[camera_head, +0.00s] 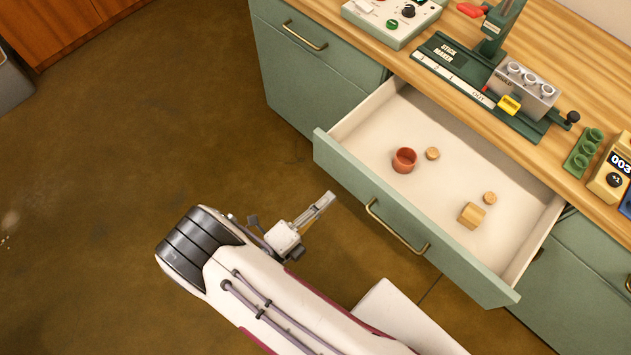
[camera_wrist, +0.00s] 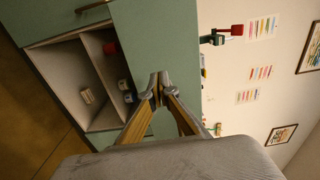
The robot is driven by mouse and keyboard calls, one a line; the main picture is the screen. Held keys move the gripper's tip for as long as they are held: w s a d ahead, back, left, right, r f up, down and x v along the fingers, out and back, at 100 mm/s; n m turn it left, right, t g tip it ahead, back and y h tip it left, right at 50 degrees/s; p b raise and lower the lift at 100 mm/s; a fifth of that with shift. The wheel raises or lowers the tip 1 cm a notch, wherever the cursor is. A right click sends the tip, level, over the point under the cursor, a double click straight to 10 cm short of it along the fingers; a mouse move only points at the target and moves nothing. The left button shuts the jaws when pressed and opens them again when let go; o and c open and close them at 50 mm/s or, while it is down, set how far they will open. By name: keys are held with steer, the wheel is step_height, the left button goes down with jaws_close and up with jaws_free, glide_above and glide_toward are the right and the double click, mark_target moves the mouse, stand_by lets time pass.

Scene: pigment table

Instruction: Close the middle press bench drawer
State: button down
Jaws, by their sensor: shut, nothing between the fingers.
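The middle press bench drawer (camera_head: 420,218) is pulled well out of the green bench in the head view. Its front panel carries a brass handle (camera_head: 396,229). Inside lie a red cup (camera_head: 404,160), two small wooden discs and a wooden block (camera_head: 471,215). My gripper (camera_head: 328,199) is shut and empty in front of the drawer, left of the handle and apart from the front panel.
The bench top holds a stick maker press (camera_head: 480,85), a control box (camera_head: 393,18), a green cup rack (camera_head: 584,152) and a yellow counter (camera_head: 612,170). A closed drawer with a brass handle (camera_head: 305,36) is at the left. The brown floor (camera_head: 130,130) before the bench is clear.

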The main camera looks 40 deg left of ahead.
mark_target(349, 179)
steer(key=shift+w, duration=2.6)
steer(key=shift+w, duration=0.15)
steer(key=w, duration=2.9)
steer(key=shift+w+r, duration=0.1)
steer(key=s, duration=1.4)
steer(key=shift+s, duration=0.2)
